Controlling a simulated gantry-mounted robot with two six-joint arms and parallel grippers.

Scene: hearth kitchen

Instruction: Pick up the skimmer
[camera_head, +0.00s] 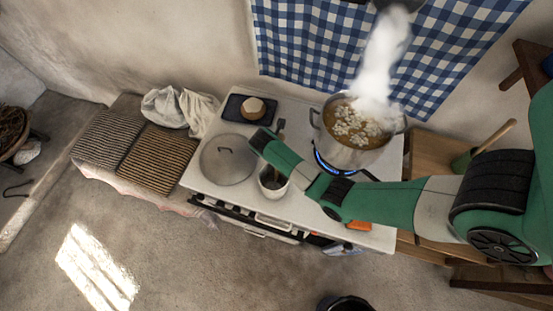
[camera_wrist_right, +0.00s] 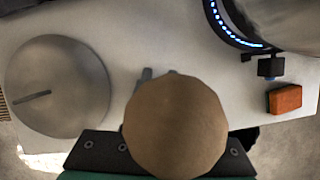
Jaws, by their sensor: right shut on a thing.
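My right gripper (camera_head: 280,131) reaches in from the right over the stove top and is shut on the upright wooden handle of the skimmer. A pale crock (camera_head: 272,188) stands below the gripper, partly covered by my arm. The skimmer's head is hidden. My left gripper is not in view.
A steaming pot (camera_head: 352,155) with dumplings sits on a lit blue burner (camera_head: 320,160). A round metal lid (camera_head: 226,162) lies left of the crock. A dark tray (camera_head: 233,108) holds a bowl-like item. An orange block (camera_wrist_right: 284,99) lies near the front edge.

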